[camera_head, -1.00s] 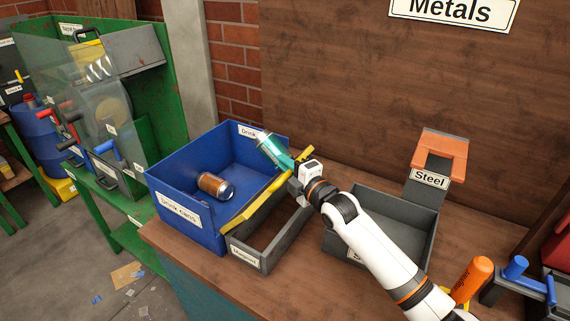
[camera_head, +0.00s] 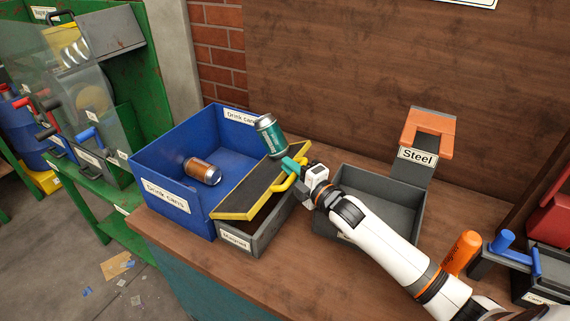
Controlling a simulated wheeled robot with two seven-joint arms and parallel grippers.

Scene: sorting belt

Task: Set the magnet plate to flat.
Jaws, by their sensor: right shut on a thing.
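The magnet plate (camera_head: 250,190) is a dark panel with a yellow rim and a yellow handle (camera_head: 283,186) on its right side. It sits slanted over the grey box labelled Magnet (camera_head: 240,241), with a gap showing between plate and box at the right. My right gripper (camera_head: 294,167) is shut at the plate's handle side, apparently on the yellow handle; the fingers partly cover the contact. A teal can (camera_head: 270,137) leans at the plate's far end; I cannot tell exactly what it touches. My left gripper is not in view.
The blue Drink cans bin (camera_head: 165,197) adjoins the Magnet box on the left, with a brown can (camera_head: 202,171) inside. The grey Steel bin (camera_head: 372,196) stands right, near my forearm.

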